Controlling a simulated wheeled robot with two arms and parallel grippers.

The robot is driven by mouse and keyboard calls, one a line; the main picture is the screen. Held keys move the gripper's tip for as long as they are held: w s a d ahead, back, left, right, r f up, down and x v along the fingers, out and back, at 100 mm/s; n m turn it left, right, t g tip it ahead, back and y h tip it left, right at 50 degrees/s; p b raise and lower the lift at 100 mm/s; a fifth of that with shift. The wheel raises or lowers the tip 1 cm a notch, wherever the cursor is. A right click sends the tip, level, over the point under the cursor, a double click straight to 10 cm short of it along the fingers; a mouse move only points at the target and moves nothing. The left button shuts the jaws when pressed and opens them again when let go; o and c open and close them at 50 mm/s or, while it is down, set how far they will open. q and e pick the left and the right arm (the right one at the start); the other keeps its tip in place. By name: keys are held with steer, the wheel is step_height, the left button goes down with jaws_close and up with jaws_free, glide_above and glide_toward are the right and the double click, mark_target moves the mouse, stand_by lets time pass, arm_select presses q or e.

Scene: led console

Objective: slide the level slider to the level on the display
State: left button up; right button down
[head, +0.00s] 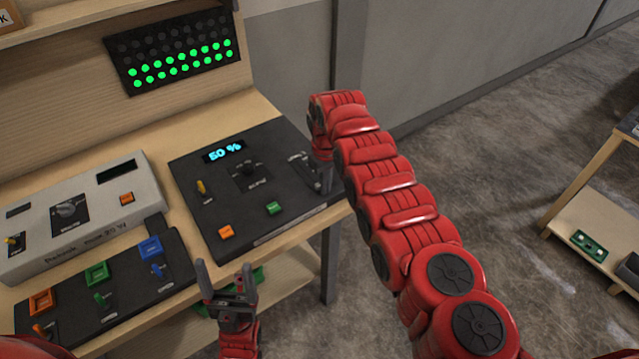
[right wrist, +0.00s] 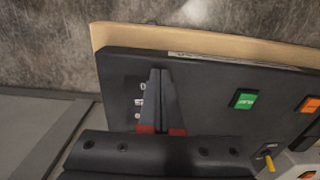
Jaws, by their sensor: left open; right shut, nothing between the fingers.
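The dark console panel (head: 232,212) on the bench carries a display (head: 224,150) that reads 50 %. The level slider's area (head: 301,159) is at the panel's right side, partly hidden by my right arm. In the right wrist view my right gripper (right wrist: 160,72) is shut and empty, its fingers over the console panel (right wrist: 205,82) beside white slider markings (right wrist: 141,86). The slider knob is hidden there, and I cannot tell whether the fingers touch it. My left gripper (head: 226,267) is open and empty, in front of the bench edge.
An LED board (head: 172,52) has its lower two rows lit green. The panel also has a knob (head: 249,172), yellow toggle (head: 201,187), orange button (head: 226,232) and green button (head: 274,208). A grey box (head: 92,222) and a dark switch panel (head: 75,318) stand left.

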steer(key=shift+s+d+r+p, duration=0.15)
steer(key=shift+r+p, duration=0.15)
steer(key=shift+p, duration=0.95)
steer(key=shift+s+d+r+p, duration=0.25)
steer(key=shift+s+p, duration=0.05)
steer(key=shift+p, duration=1.95)
steer(key=shift+r+p, duration=1.85)
steer(key=shift+r, duration=0.55)
step_height(320, 180, up, 2)
steer(key=shift+r+p, duration=0.1)
steer(key=shift+p, duration=0.3)
